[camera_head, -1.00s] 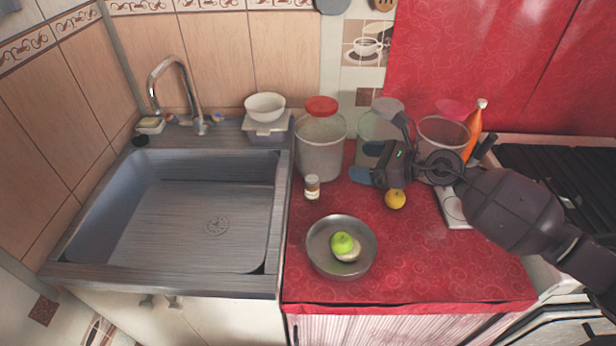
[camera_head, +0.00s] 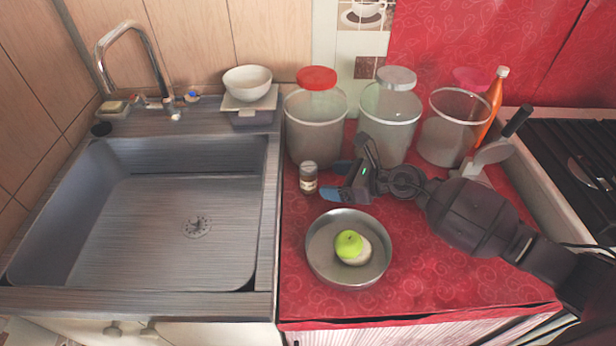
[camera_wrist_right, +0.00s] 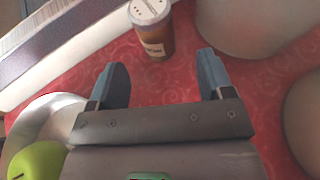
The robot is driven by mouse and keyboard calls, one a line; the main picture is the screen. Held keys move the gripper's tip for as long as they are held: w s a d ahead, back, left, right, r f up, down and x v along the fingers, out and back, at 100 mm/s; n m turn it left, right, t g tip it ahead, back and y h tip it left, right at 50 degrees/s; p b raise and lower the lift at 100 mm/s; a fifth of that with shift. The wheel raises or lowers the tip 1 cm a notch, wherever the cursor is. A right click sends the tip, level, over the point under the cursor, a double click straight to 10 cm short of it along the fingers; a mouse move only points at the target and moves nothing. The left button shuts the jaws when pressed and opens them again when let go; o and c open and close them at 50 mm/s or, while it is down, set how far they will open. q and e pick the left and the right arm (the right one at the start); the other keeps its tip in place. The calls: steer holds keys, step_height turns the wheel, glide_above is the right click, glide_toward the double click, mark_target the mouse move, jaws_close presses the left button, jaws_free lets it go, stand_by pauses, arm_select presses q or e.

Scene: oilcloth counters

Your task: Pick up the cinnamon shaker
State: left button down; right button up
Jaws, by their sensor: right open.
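The cinnamon shaker (camera_head: 308,178) is a small brown jar with a label and a pale grey lid. It stands upright on the red counter, in front of the left canister. In the right wrist view the shaker (camera_wrist_right: 154,38) is at the top, ahead of the gap between my fingers. My right gripper (camera_head: 336,180) is open, with blue fingertips, just right of the shaker. In the right wrist view the open gripper (camera_wrist_right: 162,64) has nothing between its fingers. My left gripper is not in view.
A metal bowl (camera_head: 318,265) with a green apple (camera_head: 349,244) sits in front of the shaker. Large canisters with a red lid (camera_head: 317,78) and a grey lid (camera_head: 397,78) stand behind. The sink (camera_head: 190,220) is to the left. An orange bottle (camera_head: 493,105) stands back right.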

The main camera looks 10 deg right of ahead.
mark_target(314, 180)
steer(key=shift+b+x, duration=0.3)
steer(key=shift+x, duration=2.55)
steer(key=shift+s+r, duration=0.1)
steer(key=shift+c, duration=0.3)
steer(key=c, duration=1)
